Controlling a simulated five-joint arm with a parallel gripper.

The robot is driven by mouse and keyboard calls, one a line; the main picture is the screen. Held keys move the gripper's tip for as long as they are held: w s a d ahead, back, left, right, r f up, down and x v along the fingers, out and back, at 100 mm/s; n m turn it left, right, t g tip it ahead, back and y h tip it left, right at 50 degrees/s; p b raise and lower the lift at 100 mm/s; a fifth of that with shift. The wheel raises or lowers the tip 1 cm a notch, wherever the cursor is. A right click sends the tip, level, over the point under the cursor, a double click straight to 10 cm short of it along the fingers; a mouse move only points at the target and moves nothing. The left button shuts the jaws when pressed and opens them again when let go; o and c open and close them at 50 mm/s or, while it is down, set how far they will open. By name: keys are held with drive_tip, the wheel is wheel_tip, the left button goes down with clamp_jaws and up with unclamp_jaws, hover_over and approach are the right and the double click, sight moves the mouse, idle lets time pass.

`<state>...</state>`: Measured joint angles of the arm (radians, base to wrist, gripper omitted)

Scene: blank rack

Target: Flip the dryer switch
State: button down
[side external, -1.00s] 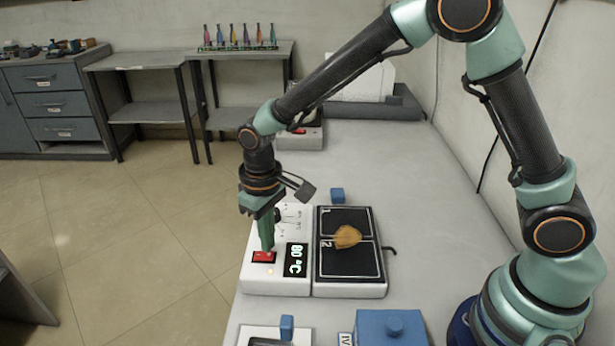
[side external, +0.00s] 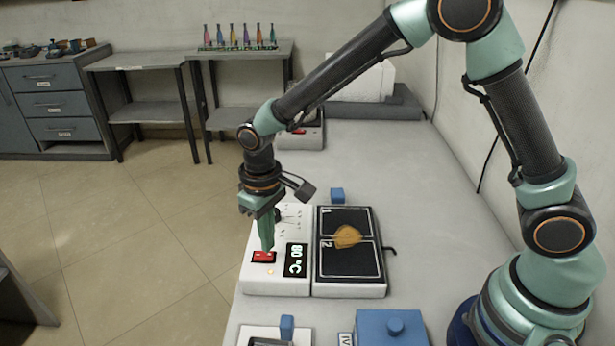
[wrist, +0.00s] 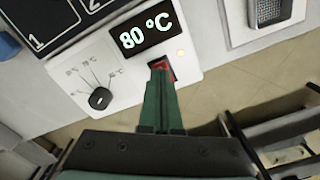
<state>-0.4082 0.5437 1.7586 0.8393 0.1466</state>
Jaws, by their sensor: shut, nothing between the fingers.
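The dryer is a white control unit (side external: 252,284) joined to a black two-field plate (side external: 349,270). Its red rocker switch (side external: 264,257) is at the front left of the panel and also shows in the wrist view (wrist: 163,66), partly hidden by my fingertips. The display (side external: 296,260) is lit and reads 80 °C in the wrist view (wrist: 145,32). A small light (side external: 270,271) glows beside the switch. My gripper (side external: 267,249) points down, shut and empty, with its tips at the switch; I cannot tell whether they touch it.
A black dial (wrist: 100,98) sits on the panel behind my fingers. An orange leaf (side external: 347,236) lies across the plate fields. A blue block (side external: 337,195) is behind the plate; a blue lidded box (side external: 390,328) stands in front. The table's left edge is close to the dryer.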

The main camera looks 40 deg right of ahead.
drive_tip(key=shift+f, duration=0.95)
idle(0.8)
drive_tip(key=shift+r, duration=3.55)
drive_tip(key=s+d+r+m+t, duration=0.1)
drive_tip(key=s+d+r+t, duration=0.1)
drive_tip(key=s+d+r, duration=0.3)
drive_tip(key=s+d+r+m+t, duration=0.2)
drive_tip(key=s+d+r, duration=0.4)
drive_tip(key=d, duration=0.6)
drive_tip(key=shift+s+d+r+t, duration=0.15)
drive_tip(key=shift+s+r+t, duration=0.05)
drive_tip(key=shift+r+t, duration=0.55)
